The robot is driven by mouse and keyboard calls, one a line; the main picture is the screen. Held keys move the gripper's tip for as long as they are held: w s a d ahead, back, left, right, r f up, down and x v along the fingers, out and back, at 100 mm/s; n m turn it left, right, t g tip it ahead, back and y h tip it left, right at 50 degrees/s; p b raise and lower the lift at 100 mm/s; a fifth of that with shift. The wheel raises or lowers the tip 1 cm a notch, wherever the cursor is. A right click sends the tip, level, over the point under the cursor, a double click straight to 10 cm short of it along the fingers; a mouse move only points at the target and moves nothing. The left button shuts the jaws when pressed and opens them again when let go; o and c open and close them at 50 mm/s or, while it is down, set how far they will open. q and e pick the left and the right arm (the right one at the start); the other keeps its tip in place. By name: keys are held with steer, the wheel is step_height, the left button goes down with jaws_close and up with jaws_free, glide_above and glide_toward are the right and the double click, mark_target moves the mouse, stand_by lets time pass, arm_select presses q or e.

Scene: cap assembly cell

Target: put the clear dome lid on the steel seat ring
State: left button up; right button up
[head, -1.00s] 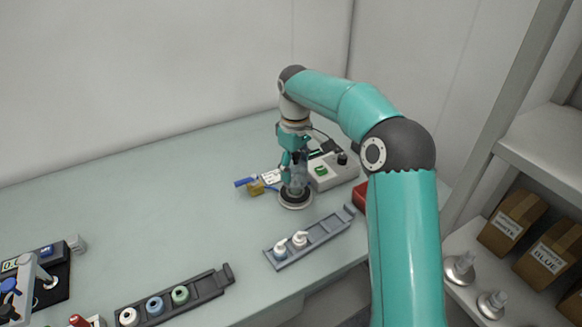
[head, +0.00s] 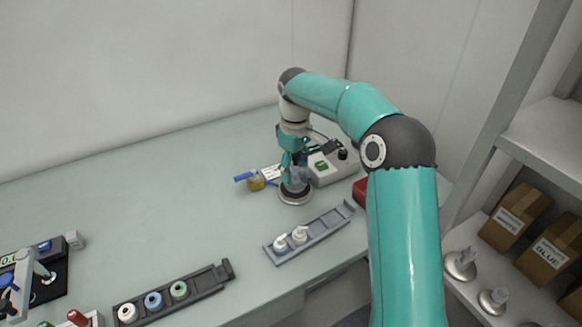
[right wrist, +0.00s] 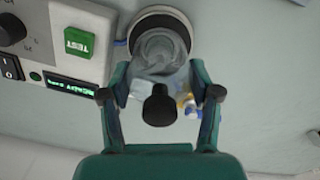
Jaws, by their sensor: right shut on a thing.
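The clear dome lid (right wrist: 160,62) with its black knob (right wrist: 160,105) is between the fingers of my right gripper (right wrist: 159,96), which is shut on it. In the head view my right gripper (head: 296,170) points down over the steel seat ring (head: 295,195). The ring, dark inside, shows partly past the dome in the right wrist view (right wrist: 160,16). The dome is at or just above the ring; I cannot tell whether they touch. My left gripper is not in view.
A grey test box (head: 333,165) with a green button stands close beside the ring. A grey tray (head: 312,235) with white pump tops is in front. The table's middle left is clear.

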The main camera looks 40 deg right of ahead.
steer(key=shift+f, duration=0.2)
stand_by(0.4)
steer(key=shift+f, duration=0.3)
steer(key=shift+f, duration=0.25)
stand_by(0.6)
steer(key=o, duration=1.2)
steer(key=shift+r, duration=0.15)
